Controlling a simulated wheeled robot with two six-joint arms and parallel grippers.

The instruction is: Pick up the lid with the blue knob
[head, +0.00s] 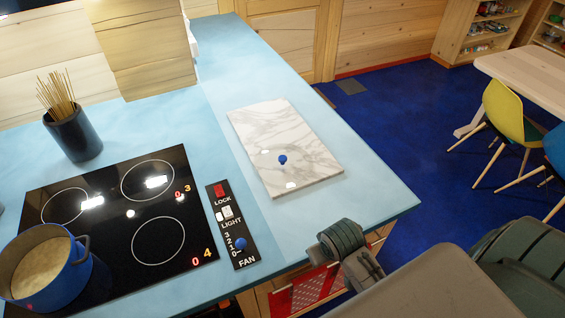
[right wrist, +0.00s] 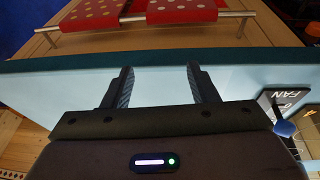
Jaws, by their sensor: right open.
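A small blue knob (head: 283,159) stands on the white marble board (head: 262,122) on the light blue counter. The lid's body under it cannot be made out; it may be see-through. My right gripper (right wrist: 160,72) is open and empty in the right wrist view, its fingers by the counter's front edge. In the head view my right arm comes in from the lower right, in front of the counter corner, apart from the knob. The lid does not show in the right wrist view. My left gripper is not in view.
A black cooktop (head: 107,220) bears a blue pot (head: 48,272). A fan panel (head: 224,206) with another blue knob (head: 240,243) lies beside it. A dark holder with sticks (head: 75,137) stands behind. Red dotted cloths (right wrist: 181,12) hang on a rail in front of the counter.

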